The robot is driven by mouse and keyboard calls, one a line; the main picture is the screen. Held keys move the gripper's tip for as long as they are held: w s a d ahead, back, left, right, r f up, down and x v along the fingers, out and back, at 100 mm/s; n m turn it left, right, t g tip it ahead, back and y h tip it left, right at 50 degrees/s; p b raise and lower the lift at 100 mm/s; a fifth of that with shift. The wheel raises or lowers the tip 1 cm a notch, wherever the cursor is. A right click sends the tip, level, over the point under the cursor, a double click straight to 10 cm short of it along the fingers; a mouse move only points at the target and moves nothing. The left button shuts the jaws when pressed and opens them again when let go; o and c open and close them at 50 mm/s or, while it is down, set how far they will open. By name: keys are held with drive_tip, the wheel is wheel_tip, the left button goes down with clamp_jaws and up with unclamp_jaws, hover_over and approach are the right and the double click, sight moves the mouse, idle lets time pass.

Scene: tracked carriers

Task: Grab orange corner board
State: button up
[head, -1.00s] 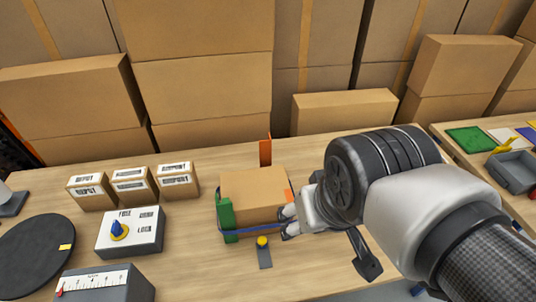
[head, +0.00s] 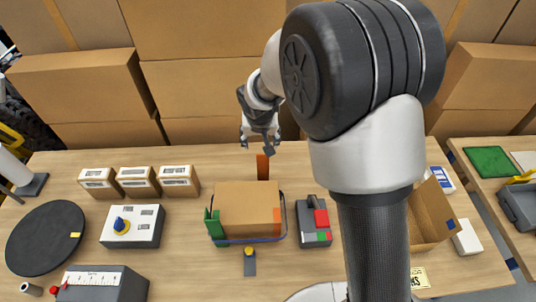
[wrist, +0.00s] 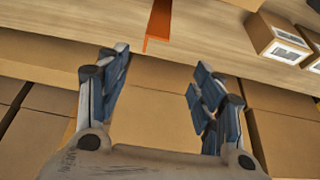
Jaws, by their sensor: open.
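An orange corner board (head: 262,166) stands upright on the table behind the brown carton (head: 248,205). It also shows at the top of the wrist view (wrist: 158,24). My gripper (head: 259,146) is above and just behind this board in the head view, pointing down. In the wrist view my gripper (wrist: 160,64) has its fingers spread, with nothing between them, and the board appears beyond the tips. The carton has green pieces (head: 214,228) at its left corner, an orange patch (head: 278,214) at its right front corner and a blue strap around it.
Three small labelled boxes (head: 137,182) stand to the left. A grey device with red and green parts (head: 316,222) stands right of the carton. A yellow-topped buckle (head: 249,259) lies in front. Tall stacked cartons (head: 195,88) rise behind the table.

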hover_over(263, 169)
wheel_tip(263, 169, down, 10)
drive_tip(key=x, duration=0.3)
drive_tip(key=b+x, duration=0.1)
drive_tip(key=x, duration=0.1)
drive_tip(key=shift+s+f, duration=0.3)
drive_tip(key=shift+c, duration=0.5)
drive_tip(key=c, duration=1.1)
drive_tip(key=shift+r, duration=0.1)
drive_tip(key=shift+c, duration=0.2)
